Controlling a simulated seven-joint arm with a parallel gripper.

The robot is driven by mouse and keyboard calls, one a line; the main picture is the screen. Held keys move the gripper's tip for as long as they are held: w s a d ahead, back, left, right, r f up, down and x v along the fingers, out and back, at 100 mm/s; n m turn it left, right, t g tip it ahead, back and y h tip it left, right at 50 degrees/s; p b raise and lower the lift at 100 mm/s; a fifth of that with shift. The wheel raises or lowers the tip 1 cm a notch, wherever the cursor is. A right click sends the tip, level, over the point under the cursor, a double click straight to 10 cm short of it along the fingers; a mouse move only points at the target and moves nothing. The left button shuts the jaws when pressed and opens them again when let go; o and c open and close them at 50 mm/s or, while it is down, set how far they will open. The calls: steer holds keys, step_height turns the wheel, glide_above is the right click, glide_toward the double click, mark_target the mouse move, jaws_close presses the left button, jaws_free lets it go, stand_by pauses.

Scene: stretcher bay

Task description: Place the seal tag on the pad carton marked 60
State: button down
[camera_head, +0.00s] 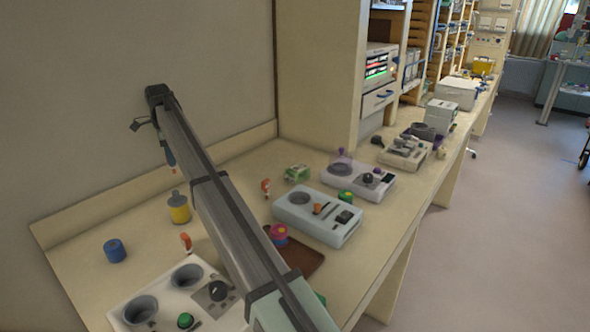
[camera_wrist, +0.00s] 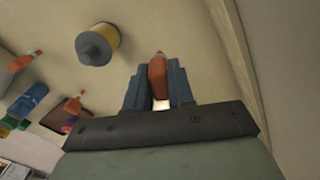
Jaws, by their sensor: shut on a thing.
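My gripper (camera_wrist: 160,82) is shut on a small orange-red piece (camera_wrist: 158,76), held upright between its blue-grey fingers. I cannot tell for sure that this is the seal tag. In the head view my gripper (camera_head: 170,158) hangs above the back left of the bench, with a bit of orange at its tip. Two similar orange-and-white pieces stand on the bench, one at the front left (camera_head: 187,242) and one farther back (camera_head: 265,187). A small green-and-white box (camera_head: 297,174) lies near the wall; no 60 is readable on it. No carton marked 60 can be made out.
A yellow cylinder with a grey top (camera_head: 179,208) stands below my gripper, and a blue cylinder (camera_head: 115,250) is left of it. A white two-well device (camera_head: 160,290), a pale blue device (camera_head: 318,215) and a brown tray (camera_head: 306,262) are on the bench. My arm hides part of it.

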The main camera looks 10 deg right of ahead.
steer(key=w+d+r+m, duration=0.1)
steer(key=w+d, duration=0.3)
steer(key=d, duration=0.7)
steer(key=w+d+m, duration=0.2)
steer(key=w+d, duration=0.2)
steer(key=d, duration=0.7)
step_height(320, 180, up, 2)
steer(key=r+m, duration=0.1)
steer(key=m, duration=0.9)
glide_above(297, 168)
steer(key=shift+d+f, duration=0.1)
steer(key=shift+f, duration=5.05)
steer(key=shift+f, duration=0.1)
steer(key=c, duration=1)
jaws_free()
step_height(297, 168, up, 12)
steer(key=shift+r, duration=0.1)
